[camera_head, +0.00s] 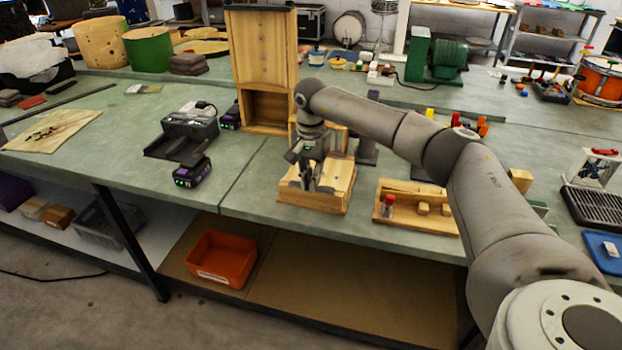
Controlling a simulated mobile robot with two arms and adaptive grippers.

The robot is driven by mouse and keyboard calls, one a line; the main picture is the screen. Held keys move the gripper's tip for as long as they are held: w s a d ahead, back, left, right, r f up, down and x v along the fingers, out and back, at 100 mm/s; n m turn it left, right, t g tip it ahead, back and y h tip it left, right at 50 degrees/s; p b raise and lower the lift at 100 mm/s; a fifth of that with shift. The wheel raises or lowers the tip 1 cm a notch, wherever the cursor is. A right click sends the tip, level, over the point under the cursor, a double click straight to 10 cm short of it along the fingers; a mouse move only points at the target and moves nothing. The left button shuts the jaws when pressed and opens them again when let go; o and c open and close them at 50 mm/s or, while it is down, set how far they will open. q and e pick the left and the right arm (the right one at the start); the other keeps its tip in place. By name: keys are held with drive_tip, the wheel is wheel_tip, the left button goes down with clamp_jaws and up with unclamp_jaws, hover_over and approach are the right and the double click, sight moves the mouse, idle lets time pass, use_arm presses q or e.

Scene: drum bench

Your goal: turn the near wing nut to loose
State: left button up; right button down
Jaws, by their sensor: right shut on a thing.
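My right gripper (311,181) points down over a wooden block fixture (312,200) near the front edge of the bench. Its fingers are shut at the top of the fixture. The wing nut itself is hidden by the fingers or too small to make out, so I cannot see its angle. My right arm comes in from the lower right and covers part of the bench. My left gripper is not in view.
A wooden tray (447,224) with a red-capped bottle stands right of the fixture. A tall wooden cabinet (262,60) stands behind it. A dark charger (183,135) and a battery (192,173) lie to the left. An orange bin (224,258) sits on the lower shelf.

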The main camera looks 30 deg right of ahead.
drive_tip(key=shift+w+r, duration=0.1)
drive_tip(key=c, duration=1.5)
unclamp_jaws()
wheel_tip(320, 180, up, 12)
